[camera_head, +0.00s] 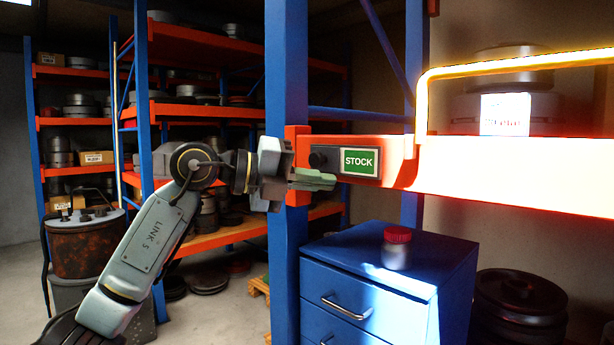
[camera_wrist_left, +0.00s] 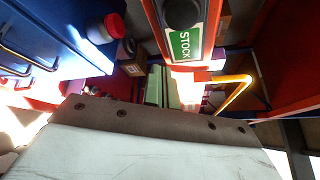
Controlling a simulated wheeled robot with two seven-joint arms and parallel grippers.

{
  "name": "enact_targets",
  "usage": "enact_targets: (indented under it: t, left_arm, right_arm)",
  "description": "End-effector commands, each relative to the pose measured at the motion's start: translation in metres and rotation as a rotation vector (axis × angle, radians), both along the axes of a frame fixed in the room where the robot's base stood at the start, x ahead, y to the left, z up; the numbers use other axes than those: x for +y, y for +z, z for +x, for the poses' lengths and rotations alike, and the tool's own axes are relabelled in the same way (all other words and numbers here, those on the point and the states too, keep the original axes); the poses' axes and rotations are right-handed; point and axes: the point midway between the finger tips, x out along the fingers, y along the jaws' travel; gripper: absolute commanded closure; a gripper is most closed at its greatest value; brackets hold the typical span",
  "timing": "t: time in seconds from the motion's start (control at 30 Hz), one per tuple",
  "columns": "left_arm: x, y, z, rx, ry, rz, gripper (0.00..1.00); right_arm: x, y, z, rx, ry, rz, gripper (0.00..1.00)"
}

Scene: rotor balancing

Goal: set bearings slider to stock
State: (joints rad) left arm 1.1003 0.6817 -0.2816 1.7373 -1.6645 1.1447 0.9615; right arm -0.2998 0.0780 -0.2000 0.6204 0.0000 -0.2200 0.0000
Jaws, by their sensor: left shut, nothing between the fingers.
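The slider is a grey plate on the orange shelf beam, with a black round knob (camera_head: 317,160) at its left end and a green STOCK label (camera_head: 359,161) showing to the right of the knob. My left gripper (camera_head: 318,180) is shut and empty, its fingertips just below the knob and the plate's left part. In the left wrist view the knob (camera_wrist_left: 182,12) and the green label (camera_wrist_left: 184,45) show at the top, beyond the shut fingers (camera_wrist_left: 162,88). I cannot tell whether the fingers touch the plate. My right gripper is in neither view.
The blue rack post (camera_head: 287,90) stands right behind my left wrist. A blue drawer cabinet (camera_head: 350,270) with a red-lidded jar (camera_head: 396,250) stands below the beam. A yellow rail (camera_head: 500,66) runs above the brightly lit beam (camera_head: 510,170). A rusty drum (camera_head: 90,245) stands at the left.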

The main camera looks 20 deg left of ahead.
Motion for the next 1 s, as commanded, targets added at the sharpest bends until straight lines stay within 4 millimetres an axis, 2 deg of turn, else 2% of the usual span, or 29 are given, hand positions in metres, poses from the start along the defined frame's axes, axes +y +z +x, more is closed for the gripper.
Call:
enact_targets:
  t: [0.03, 0.1, 0.4, 0.57, 1.0]
  left_arm:
    - [0.017, 0.003, -0.009, -0.008, 0.015, 0.000, 1.00]
    - [0.029, 0.005, -0.019, -0.007, 0.014, 0.000, 1.00]
    - [0.066, 0.014, -0.052, -0.004, 0.011, -0.001, 1.00]
    - [0.072, 0.016, -0.057, -0.005, 0.009, -0.002, 1.00]
    - [0.072, 0.017, -0.058, -0.005, 0.009, -0.002, 1.00]
  right_arm:
    - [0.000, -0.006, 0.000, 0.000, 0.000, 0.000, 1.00]
    - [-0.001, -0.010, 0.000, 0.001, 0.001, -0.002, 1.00]
    - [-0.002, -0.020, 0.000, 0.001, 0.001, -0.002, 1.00]
    - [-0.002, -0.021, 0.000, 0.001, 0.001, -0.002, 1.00]
    - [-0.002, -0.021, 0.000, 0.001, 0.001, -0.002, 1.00]
